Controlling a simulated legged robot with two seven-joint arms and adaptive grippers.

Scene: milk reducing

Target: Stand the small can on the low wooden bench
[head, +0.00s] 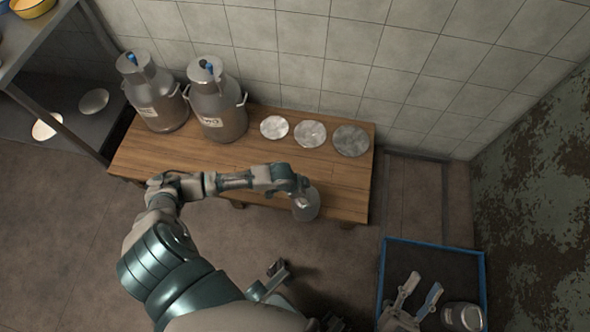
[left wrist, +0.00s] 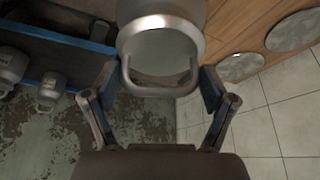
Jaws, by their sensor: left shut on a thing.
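The small metal can (head: 307,205) is in my left gripper (head: 302,187), at the front edge of the low wooden bench (head: 240,160), right of its middle. In the left wrist view the can (left wrist: 160,50) has a looped handle, which lies between my left gripper's two fingers (left wrist: 160,90). The can overlaps the bench edge in the head view; I cannot tell whether it touches the bench. My right gripper (head: 420,294) is over the blue-rimmed crate (head: 433,246), its fingers apart with nothing seen between them.
Two big milk cans (head: 155,98) (head: 217,108) stand on the bench's left part. Three round discs (head: 274,127) (head: 310,134) (head: 351,140) lie along its back. Another can (head: 462,316) is in the crate. A shelf (head: 40,45) stands at left. The bench's right front is bare.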

